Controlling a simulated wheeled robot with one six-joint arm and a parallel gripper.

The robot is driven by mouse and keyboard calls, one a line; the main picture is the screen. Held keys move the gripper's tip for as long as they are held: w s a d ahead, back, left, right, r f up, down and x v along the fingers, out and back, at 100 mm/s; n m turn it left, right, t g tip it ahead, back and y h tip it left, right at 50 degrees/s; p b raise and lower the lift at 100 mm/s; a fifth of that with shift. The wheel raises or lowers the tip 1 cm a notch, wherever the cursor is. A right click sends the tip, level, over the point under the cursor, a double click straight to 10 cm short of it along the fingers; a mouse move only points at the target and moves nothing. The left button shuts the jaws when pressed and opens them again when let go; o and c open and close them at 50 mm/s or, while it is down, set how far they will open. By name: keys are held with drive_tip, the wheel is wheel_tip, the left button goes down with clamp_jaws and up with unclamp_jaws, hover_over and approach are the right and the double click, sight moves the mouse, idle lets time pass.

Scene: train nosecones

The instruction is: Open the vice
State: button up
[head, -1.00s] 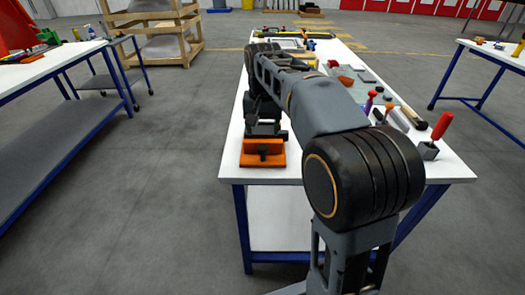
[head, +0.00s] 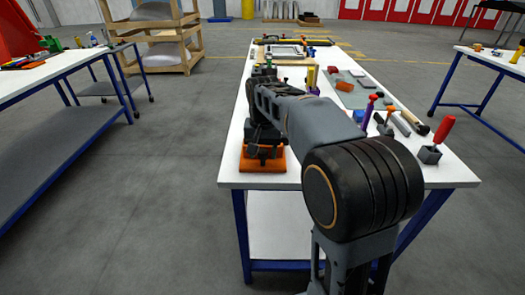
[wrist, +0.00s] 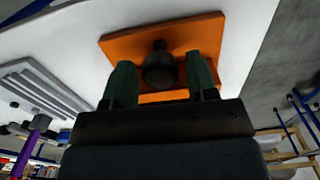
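The vice (head: 274,163) stands at the near left corner of the white table; its orange base shows in the head view, while my arm hides much of its dark upper part. In the wrist view the orange base (wrist: 125,48) lies beyond my fingers, with a dark round knob (wrist: 160,70) sticking out from it. My gripper (wrist: 161,66) is open, with one green finger on each side of the knob. Small gaps show between the fingers and the knob. I cannot tell how wide the vice's jaws stand.
On the white table (head: 320,178), a red-handled tool in a grey block (head: 430,153) stands at the near right. Several small tools and a grey mat (head: 352,97) lie farther back. Other tables stand left and right, with grey floor (head: 130,210) between.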

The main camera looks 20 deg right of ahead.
drive_tip(key=c, duration=0.7)
drive_tip(key=shift+r+n+p, duration=0.2)
drive_tip(key=shift+n+p, duration=0.65)
drive_tip(key=shift+n, duration=0.05)
drive_tip(key=shift+f+n, duration=0.2)
drive_tip(key=shift+n, duration=0.5)
drive_tip(key=o, duration=0.9)
